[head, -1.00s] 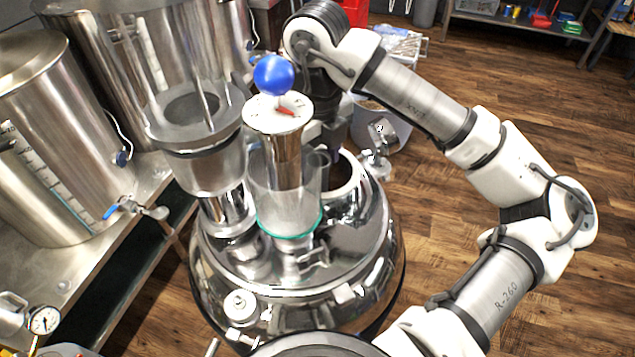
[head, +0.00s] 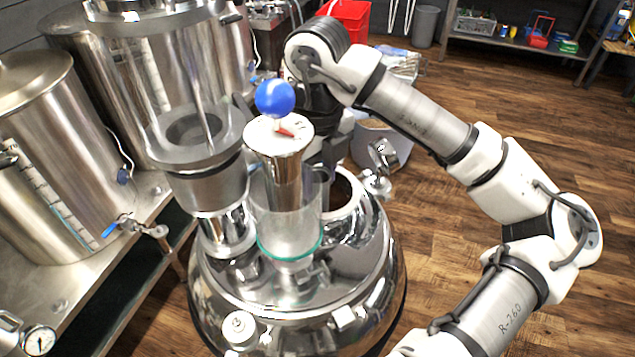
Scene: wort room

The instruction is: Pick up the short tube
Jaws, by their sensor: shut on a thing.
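My gripper (head: 326,152) is in the head view, pointing down behind the metal cylinder with the blue ball, beside the round opening of the steel vessel. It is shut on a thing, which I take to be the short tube. Its fingertips and most of what they hold are hidden by the cylinder and the clear glass around it. I cannot make out the tube's shape, or whether it touches the vessel.
The domed steel vessel (head: 235,280) has a round opening (head: 347,208). In front of my gripper stand the metal cylinder (head: 285,178) with a blue ball (head: 275,98) and a wide funnel-like column (head: 205,188). Steel tanks (head: 95,160) stand left; open wooden floor (head: 450,240) lies right.

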